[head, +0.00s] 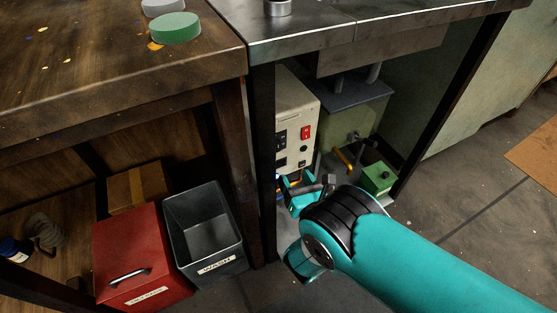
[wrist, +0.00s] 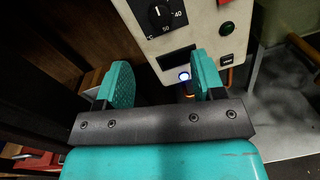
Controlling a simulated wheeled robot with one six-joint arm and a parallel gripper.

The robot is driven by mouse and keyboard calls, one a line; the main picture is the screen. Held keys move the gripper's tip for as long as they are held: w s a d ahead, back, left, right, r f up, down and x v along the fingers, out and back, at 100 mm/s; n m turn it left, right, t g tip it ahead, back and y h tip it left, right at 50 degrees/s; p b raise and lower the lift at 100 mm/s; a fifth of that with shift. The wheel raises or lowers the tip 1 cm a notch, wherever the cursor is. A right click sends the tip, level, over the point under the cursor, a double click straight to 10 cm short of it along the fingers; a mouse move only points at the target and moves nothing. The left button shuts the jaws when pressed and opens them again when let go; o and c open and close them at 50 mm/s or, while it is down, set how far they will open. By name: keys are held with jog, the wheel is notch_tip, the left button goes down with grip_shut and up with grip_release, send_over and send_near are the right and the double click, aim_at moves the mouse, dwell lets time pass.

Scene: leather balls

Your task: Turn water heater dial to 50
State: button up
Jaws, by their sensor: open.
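The water heater (head: 297,105) is a cream box under the metal bench. Its black dial (wrist: 160,14) shows at the top of the wrist view, partly cut off by the frame edge. The numbers 40 and 50 are printed at its right and lower side. A short white mark shows on the knob, but I cannot tell which number it points to. My gripper (wrist: 165,80) is open and empty, its teal fingers apart below the dial and not touching it. In the head view my gripper (head: 306,190) is low in front of the heater, partly hidden by my arm.
A dark bench leg (head: 262,160) stands left of the heater. A green box (head: 378,178) sits to the right. A grey bin (head: 205,225) and red box (head: 140,260) stand at left.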

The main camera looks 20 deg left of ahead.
aim_at(278, 149)
jog(key=b+x, duration=0.7)
jog(key=x, duration=0.3)
jog(key=shift+w+f+b, duration=0.1)
jog(key=shift+w+b, duration=0.05)
jog(key=shift+b, duration=0.15)
jog(key=shift+w+a, duration=0.4)
jog(key=shift+a, duration=0.15)
jog(key=c, duration=0.9)
